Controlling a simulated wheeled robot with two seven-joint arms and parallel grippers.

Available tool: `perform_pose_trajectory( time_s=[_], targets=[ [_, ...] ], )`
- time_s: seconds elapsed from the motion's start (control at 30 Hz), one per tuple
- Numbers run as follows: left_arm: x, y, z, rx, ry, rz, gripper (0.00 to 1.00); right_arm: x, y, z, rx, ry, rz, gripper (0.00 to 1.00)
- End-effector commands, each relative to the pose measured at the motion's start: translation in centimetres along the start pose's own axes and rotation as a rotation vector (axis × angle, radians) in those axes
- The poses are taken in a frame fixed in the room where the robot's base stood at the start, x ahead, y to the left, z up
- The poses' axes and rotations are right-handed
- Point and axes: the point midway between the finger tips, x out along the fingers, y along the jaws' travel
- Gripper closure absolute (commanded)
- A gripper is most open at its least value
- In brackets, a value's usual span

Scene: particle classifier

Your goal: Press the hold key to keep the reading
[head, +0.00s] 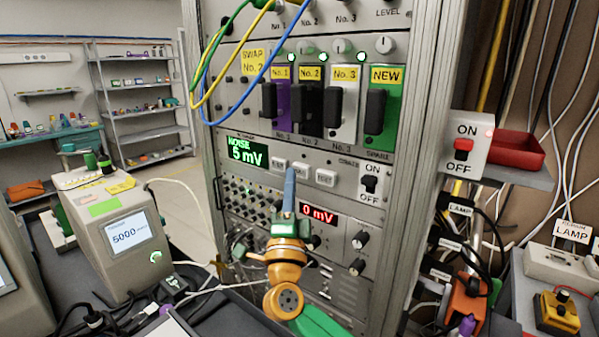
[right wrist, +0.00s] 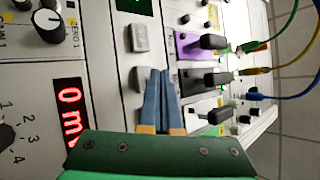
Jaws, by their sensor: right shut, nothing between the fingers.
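Three pale keys sit in a row on the grey panel: the left key (head: 280,164), the middle key (head: 301,170) and the right key (head: 326,178). Their lettering is too small to read surely, so I cannot tell which is hold. My right gripper (head: 290,171) is shut and empty, its blue fingers covering part of the middle key. In the right wrist view its fingertips (right wrist: 160,72) lie beside and over the edge of the middle key (right wrist: 140,80); contact is unclear. The green display (head: 246,152) reads NOISE 5 mV. My left gripper is out of view.
A red display (head: 318,215) reads 0 mV below the keys. An ON/OFF switch (head: 370,182) is to their right. Above are coloured modules with black handles (head: 376,111) and hanging cables (head: 240,60). A grey instrument (head: 118,235) stands at left.

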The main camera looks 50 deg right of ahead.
Motion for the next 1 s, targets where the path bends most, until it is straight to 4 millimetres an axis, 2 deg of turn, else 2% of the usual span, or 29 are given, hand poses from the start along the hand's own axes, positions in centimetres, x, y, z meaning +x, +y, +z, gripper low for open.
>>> perform_pose_trajectory(
  time_s=[1.0],
  targets=[
    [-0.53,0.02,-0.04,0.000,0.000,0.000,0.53,0.66,0.46,-0.48,0.000,0.000,0.000,1.00]
  ],
)
